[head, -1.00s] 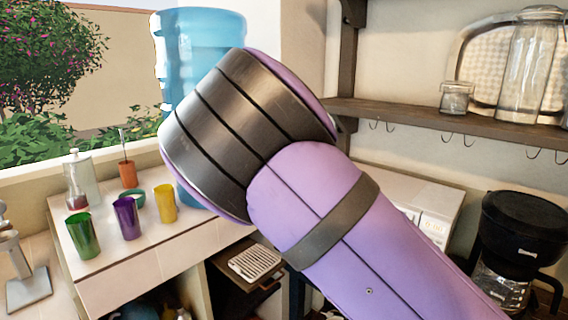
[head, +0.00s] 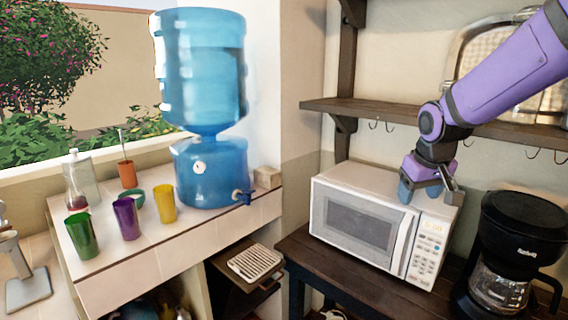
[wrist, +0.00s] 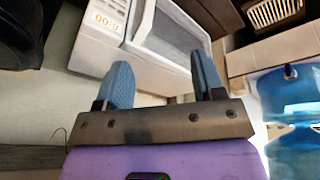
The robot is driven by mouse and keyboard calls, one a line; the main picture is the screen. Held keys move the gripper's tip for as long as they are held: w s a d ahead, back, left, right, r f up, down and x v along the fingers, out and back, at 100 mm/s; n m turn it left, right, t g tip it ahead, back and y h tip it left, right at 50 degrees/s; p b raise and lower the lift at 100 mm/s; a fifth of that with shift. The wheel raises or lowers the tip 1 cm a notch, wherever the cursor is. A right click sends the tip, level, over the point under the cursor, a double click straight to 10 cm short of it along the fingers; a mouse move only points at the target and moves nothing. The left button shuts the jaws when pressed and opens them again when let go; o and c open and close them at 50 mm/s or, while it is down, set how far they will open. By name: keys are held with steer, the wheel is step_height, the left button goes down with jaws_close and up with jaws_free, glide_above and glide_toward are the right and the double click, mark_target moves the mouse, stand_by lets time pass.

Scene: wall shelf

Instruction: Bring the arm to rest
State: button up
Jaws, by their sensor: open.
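My purple arm reaches in from the upper right of the head view. My gripper (head: 428,192) points down in front of the right part of the white microwave (head: 368,222), below the wooden shelf. In the wrist view my gripper (wrist: 165,84) has its two blue-grey fingers spread apart with nothing between them. The microwave (wrist: 90,45) shows beyond the fingers there, with its door handle and lit display. I cannot tell whether the gripper touches the microwave.
The wooden shelf (head: 395,114) with hooks runs just above my gripper. A black coffee maker (head: 522,232) stands at the right. A blue water dispenser (head: 208,165) and green (head: 82,236), purple (head: 127,218) and yellow (head: 165,203) cups stand on the tiled counter at the left.

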steer(key=s+r+m, duration=0.1)
steer(key=s+r, duration=0.3)
steer(key=s, duration=0.9)
steer(key=s+r+t, duration=0.1)
steer(key=s+r, duration=0.2)
steer(key=s, duration=1)
steer(key=shift+d+r+m+y, duration=0.3)
steer(key=shift+d+r+m, duration=0.1)
